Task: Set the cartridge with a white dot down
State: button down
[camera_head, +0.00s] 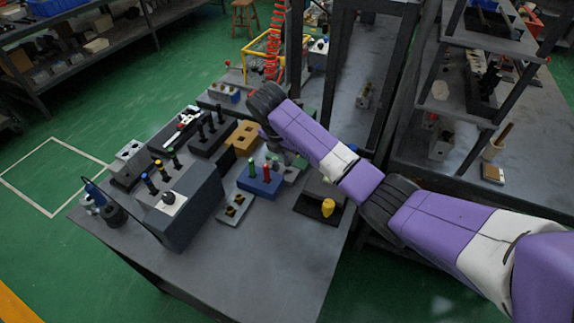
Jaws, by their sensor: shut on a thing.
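My gripper (280,152) points down beneath the wrist of my purple arm, just behind a blue block (260,186) on the grey bench. The wrist and forearm hide much of it. It is shut on a cartridge, but the held piece is too small and covered to make out. No white dot can be told on any cartridge at this size. The blue block holds upright green and red cartridges. A grey block (234,208) with dark holes lies in front of it. I cannot tell whether the held piece touches anything.
Behind are a tan block (244,137) and a dark block with black pegs (207,140). A yellow piece (327,208) stands at right on a dark plate. The bench's front (260,265) is clear.

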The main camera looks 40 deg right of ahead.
aim_at(285, 162)
jog(key=shift+f, duration=2.8)
jog(key=c, duration=1.6)
grip_release()
jog(key=v, duration=1.2)
